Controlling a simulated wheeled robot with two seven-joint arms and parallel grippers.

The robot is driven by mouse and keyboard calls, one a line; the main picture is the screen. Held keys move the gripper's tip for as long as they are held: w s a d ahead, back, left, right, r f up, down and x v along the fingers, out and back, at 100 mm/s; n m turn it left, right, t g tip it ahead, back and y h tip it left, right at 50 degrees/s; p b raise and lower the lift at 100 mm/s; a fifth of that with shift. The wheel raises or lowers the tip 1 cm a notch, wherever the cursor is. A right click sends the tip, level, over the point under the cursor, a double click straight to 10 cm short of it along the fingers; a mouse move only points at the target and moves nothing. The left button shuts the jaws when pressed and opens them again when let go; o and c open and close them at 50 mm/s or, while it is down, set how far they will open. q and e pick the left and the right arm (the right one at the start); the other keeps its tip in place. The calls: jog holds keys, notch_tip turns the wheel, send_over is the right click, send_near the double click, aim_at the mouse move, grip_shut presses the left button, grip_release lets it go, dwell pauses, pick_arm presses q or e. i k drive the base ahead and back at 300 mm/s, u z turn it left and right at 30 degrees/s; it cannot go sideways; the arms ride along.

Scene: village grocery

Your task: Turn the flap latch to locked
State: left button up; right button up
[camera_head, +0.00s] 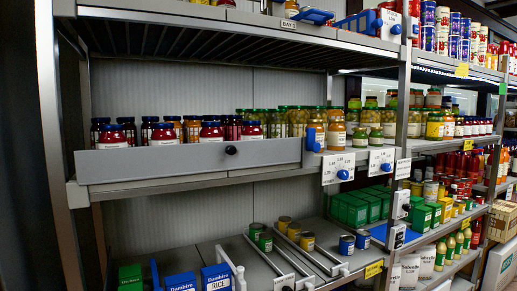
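A long grey flap (190,158) stands upright along the front edge of the middle shelf, with a black round knob (231,150) on its face. A blue latch-like piece (313,140) sits at the flap's right end. Just below and right of it, a blue knob (343,174) sits on a white plate (330,163) with small markings. I cannot tell which blue piece is the flap latch, and the markings are too small to read. Neither of my grippers is in view.
Another white plate with a blue knob (386,168) is to the right. Rows of jars (211,132) stand behind the flap. The lower shelf (205,249) holds cans, green boxes (357,208) and blue rice boxes (216,277). A metal upright (404,95) divides the shelving.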

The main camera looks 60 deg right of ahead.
aim_at(312, 145)
jog(key=z, duration=2.25)
jog(key=k, duration=0.6)
jog(key=u, duration=0.85)
jog(key=i, duration=1.55)
jog(key=z, duration=0.4)
